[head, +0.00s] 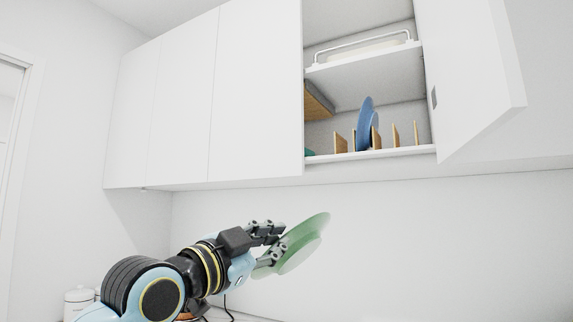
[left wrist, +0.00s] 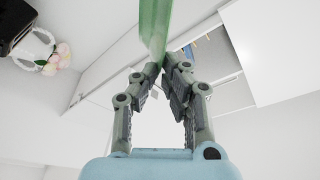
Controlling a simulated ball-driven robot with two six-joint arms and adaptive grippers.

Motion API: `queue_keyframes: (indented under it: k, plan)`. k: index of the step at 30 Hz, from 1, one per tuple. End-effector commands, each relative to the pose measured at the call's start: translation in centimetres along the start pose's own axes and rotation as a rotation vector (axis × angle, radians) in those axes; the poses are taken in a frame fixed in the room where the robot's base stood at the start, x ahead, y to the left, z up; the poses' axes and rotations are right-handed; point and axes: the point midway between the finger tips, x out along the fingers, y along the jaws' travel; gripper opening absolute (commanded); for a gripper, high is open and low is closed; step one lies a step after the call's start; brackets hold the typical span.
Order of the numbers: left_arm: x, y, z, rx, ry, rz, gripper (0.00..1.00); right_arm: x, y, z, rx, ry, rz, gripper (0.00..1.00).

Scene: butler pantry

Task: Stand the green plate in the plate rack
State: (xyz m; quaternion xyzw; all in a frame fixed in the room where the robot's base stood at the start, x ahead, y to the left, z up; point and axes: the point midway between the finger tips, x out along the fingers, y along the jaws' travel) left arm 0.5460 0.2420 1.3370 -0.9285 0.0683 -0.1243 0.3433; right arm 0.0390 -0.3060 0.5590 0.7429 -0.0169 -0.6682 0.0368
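The green plate (head: 304,243) is held tilted by my left gripper (head: 274,247), in the air in front of the wall below the cabinets. In the left wrist view the gripper's fingers (left wrist: 164,72) close on the edge of the green plate (left wrist: 154,28). The wooden plate rack (head: 396,136) stands on the lower shelf of the open cabinet, above and to the right of the gripper. A blue plate (head: 366,122) stands upright in the rack. My right gripper is not in view.
The open cabinet door (head: 470,75) swings out at the right of the opening. An upper shelf (head: 365,68) holds a white tray-like item. Closed white cabinets (head: 185,95) line the left. White canisters (head: 79,302) stand at the lower left. The air below the cabinet is clear.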

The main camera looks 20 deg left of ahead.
Motion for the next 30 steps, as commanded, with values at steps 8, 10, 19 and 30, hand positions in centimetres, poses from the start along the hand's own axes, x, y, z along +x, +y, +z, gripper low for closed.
queue_keyframes:
  k: [8,10,19,30]
  plan:
    - [7.2,-13.1,-12.8,-0.45,0.194,-0.266,0.0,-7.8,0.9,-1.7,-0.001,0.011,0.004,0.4]
    - [8.3,-15.6,-15.5,-0.535,0.233,-0.295,0.0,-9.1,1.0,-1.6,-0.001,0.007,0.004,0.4]
    - [10.8,-21.2,-22.3,-0.726,0.31,-0.323,0.0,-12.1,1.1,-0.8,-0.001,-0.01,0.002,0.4]
    - [10.9,-21.4,-22.7,-0.743,0.315,-0.322,0.0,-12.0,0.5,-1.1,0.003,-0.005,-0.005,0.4]
